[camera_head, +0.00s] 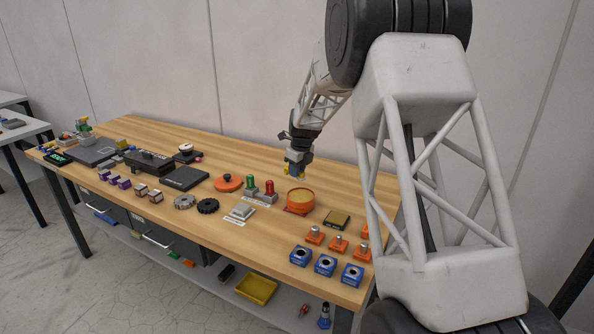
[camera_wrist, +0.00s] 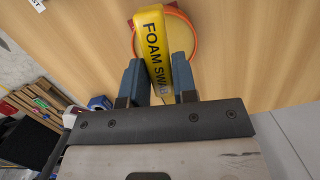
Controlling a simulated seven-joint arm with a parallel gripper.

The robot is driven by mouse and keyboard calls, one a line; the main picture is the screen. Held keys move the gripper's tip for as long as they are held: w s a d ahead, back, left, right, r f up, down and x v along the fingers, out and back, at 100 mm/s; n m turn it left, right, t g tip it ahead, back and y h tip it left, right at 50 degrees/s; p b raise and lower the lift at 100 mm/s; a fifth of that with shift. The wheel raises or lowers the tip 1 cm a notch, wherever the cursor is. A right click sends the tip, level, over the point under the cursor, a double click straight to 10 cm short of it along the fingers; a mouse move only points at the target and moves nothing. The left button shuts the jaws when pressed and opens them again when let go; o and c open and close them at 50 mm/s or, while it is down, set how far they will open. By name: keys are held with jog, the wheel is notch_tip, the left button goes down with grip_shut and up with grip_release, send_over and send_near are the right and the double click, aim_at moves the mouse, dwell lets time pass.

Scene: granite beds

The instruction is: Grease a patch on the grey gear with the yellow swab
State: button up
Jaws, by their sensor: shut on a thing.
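My gripper (camera_head: 297,160) is above the back part of the wooden bench. It is shut on the yellow swab (camera_wrist: 153,32), which is marked "FOAM SWA…" with the rest covered by the fingers. In the head view the swab shows only as small yellow bits at the fingertips. The grey gear (camera_head: 185,202) lies flat near the front edge of the bench, left of a black gear (camera_head: 208,205). My gripper is well to the right of the grey gear and apart from it. An orange round tub (camera_head: 300,200) stands just below my gripper; its orange rim (camera_wrist: 194,42) shows behind the swab.
A small grey block (camera_head: 242,211) and red and green knobbed pieces (camera_head: 269,188) stand between the gears and the tub. An orange disc (camera_head: 228,183) lies behind the gears. Blue blocks (camera_head: 325,265) and orange blocks (camera_head: 338,244) fill the right front. The bench's back strip is mostly clear.

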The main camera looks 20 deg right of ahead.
jog(key=shift+f, duration=0.1)
send_over(295, 194)
jog(key=shift+s+d+f, duration=0.15)
jog(key=shift+f, duration=1.2)
jog(key=shift+s+d+f, duration=0.1)
jog(key=shift+f, duration=1.2)
jog(key=shift+f, duration=0.8)
jog(key=shift+r, duration=0.15)
dwell(0.3)
jog(key=shift+r, duration=3.4)
jog(key=w+a+n, duration=0.3)
jog(key=w+a, duration=0.1)
jog(key=a, duration=1)
jog(key=w+a+f+n, duration=0.1)
jog(key=w+a+n, duration=0.2)
jog(key=a, duration=1.1)
jog(key=w+a+n+g, duration=0.1)
jog(key=w+a+n, duration=0.2)
jog(key=w+a, duration=0.4)
jog(key=a, duration=0.6)
jog(key=shift+a+f+y, duration=0.35)
jog(key=shift+a+y, duration=0.05)
